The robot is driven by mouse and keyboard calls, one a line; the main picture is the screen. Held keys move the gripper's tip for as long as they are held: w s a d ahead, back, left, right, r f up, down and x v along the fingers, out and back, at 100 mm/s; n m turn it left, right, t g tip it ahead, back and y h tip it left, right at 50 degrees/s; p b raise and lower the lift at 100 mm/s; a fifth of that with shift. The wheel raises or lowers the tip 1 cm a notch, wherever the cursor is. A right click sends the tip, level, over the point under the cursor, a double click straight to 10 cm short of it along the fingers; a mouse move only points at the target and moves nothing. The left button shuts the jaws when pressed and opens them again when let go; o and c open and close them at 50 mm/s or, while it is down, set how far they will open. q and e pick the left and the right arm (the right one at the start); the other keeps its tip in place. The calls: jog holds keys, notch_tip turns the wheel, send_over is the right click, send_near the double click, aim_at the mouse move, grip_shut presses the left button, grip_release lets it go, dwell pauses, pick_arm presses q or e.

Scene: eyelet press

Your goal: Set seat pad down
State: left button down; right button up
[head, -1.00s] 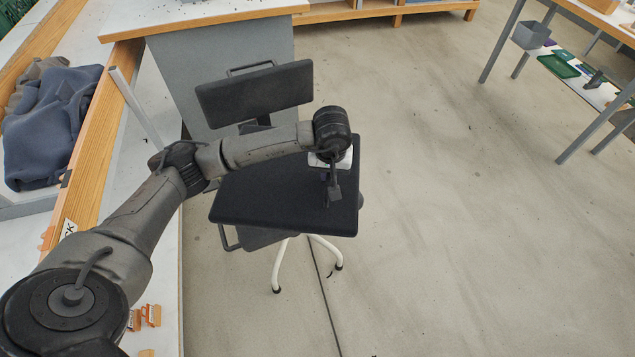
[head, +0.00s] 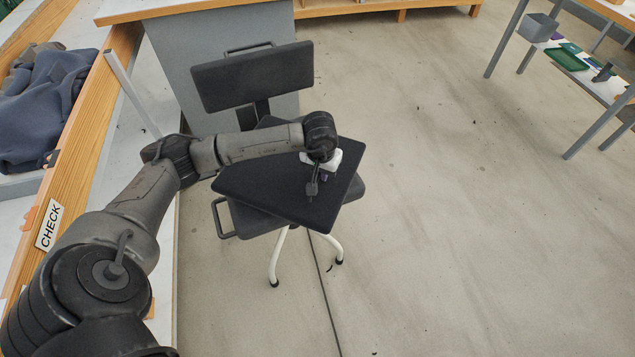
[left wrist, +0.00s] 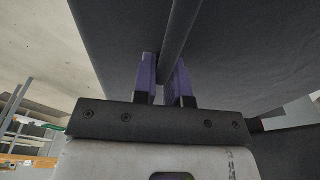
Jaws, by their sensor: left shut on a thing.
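The seat pad (head: 275,190) is a flat black slab in the head view, above the chair seat (head: 248,222). It is turned out of line with the seat, whose edges show at left and right. I cannot tell whether pad and seat touch. My left gripper (head: 322,178) is over the pad's right part, partly hidden by the wrist. In the left wrist view, its purple fingers (left wrist: 162,82) are shut on a thin dark bar on the pad (left wrist: 240,50). My right gripper is not in view.
The chair's backrest (head: 253,75) stands behind the pad, near a grey cabinet (head: 215,40). A wood-edged bench (head: 70,190) with dark blue cloth (head: 40,115) runs along the left. The floor (head: 450,220) at right is clear up to a shelf table (head: 575,75).

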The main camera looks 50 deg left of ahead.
pick_arm(q)
jog(key=shift+s+a+f, duration=0.1)
jog(key=shift+a+f, duration=0.3)
jog(key=shift+a, duration=0.3)
jog(key=shift+d+f+b, duration=0.1)
jog(key=shift+f+b, duration=1.15)
jog(key=shift+f, duration=0.75)
jog(key=shift+f, duration=0.15)
jog(key=c, duration=1.2)
grip_release()
jog(key=shift+o, duration=0.2)
